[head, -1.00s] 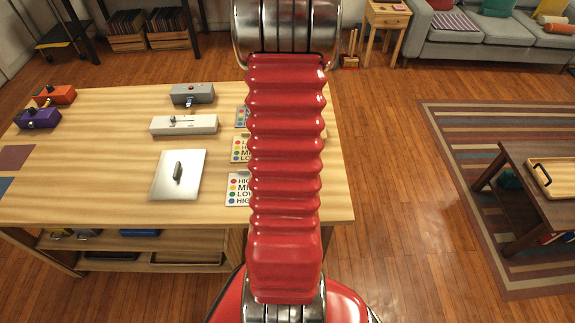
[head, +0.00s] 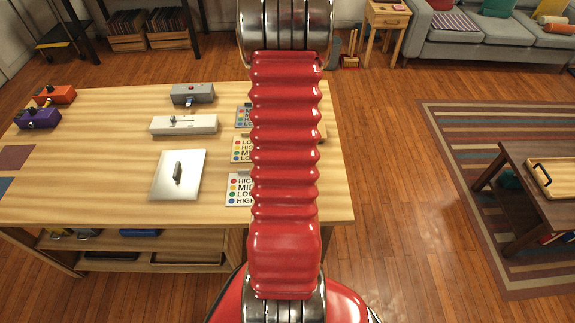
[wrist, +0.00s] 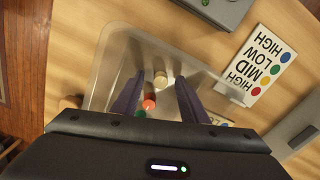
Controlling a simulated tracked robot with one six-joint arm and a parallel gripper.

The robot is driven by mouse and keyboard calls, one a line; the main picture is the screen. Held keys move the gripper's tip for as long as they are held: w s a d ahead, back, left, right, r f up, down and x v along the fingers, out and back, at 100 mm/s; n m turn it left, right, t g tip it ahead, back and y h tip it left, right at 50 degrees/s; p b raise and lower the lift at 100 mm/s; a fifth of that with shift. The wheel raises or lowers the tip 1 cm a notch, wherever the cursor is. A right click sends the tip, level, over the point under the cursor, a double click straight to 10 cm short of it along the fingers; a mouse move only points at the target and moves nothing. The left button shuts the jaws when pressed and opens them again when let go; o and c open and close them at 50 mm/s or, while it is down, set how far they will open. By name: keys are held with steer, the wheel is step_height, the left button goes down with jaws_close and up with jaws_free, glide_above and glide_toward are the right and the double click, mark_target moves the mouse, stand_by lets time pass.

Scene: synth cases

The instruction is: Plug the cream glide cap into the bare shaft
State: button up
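My gripper (wrist: 157,98) is open, its two dark fingers apart over a translucent tray (wrist: 100,75) in the wrist view. A small cream cap (wrist: 160,78) stands in the tray, just beyond and between the fingertips, with nothing gripped. A red cap (wrist: 149,104) and a green cap (wrist: 140,114) lie nearer, between the fingers. In the head view, a white box (head: 200,125) has a slot with a small stub (head: 173,121), possibly the bare shaft; I cannot tell for sure. My arm hides the gripper and most of the tray there.
Label cards (head: 241,150) lie left of my arm. A grey box (head: 192,93), a silver plate with a dark lever (head: 178,172), and orange (head: 58,94) and purple (head: 38,118) boxes sit on the wooden table (head: 110,150). The table's front left is mostly clear.

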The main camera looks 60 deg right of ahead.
steer(key=shift+c, duration=0.2)
jaws_close()
stand_by(0.3)
steer(key=shift+r, duration=0.15)
step_height(320, 180, up, 10)
stand_by(0.6)
steer(key=shift+s, duration=0.15)
stand_by(0.4)
